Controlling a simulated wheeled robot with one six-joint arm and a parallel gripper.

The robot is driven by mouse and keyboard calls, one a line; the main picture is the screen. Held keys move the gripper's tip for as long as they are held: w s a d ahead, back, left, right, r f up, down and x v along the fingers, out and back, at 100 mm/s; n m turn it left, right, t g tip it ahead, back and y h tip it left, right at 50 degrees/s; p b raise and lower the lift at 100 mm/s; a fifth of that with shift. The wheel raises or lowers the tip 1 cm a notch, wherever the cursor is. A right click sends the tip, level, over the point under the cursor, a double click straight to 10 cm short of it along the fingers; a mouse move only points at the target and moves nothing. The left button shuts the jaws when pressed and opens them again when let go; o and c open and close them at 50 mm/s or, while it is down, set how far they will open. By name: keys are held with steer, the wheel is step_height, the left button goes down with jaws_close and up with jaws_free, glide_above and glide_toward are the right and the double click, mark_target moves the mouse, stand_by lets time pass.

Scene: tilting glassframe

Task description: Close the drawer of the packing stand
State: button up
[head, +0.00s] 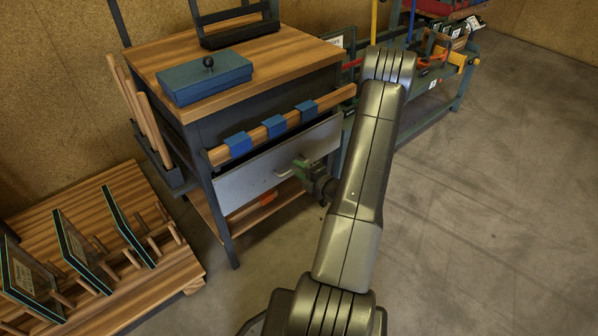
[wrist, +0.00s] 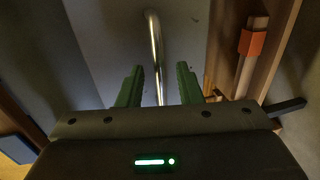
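The packing stand has a wooden top (head: 278,54) and a dark frame. Its drawer has a flat light-grey front (head: 245,184), below a wooden rail with blue clips; how far it stands out is hard to tell in the head view. A metal bar handle (wrist: 155,48) is on the grey front. My gripper (head: 299,170) is at the drawer front by the handle. In the wrist view, the green fingers of my gripper (wrist: 160,86) are apart, with the bar between them and gaps on both sides.
A blue box (head: 205,78) with a black knob sits on the stand top. A wooden rack (head: 170,275) with framed panes stands at lower left. A green bench (head: 450,88) with tools is behind at right. The concrete floor (head: 490,200) at right is clear.

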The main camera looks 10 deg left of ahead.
mark_target(289, 162)
steer(key=shift+w+a+f, duration=0.1)
steer(key=shift+w+a, duration=0.2)
steer(key=shift+a, duration=0.05)
jaws_close()
steer(key=x, duration=0.2)
steer(key=r+x, duration=0.1)
steer(key=x, duration=0.1)
steer(key=shift+w+a, duration=0.15)
steer(key=shift+a, duration=0.05)
jaws_free()
steer(key=shift+a, duration=0.1)
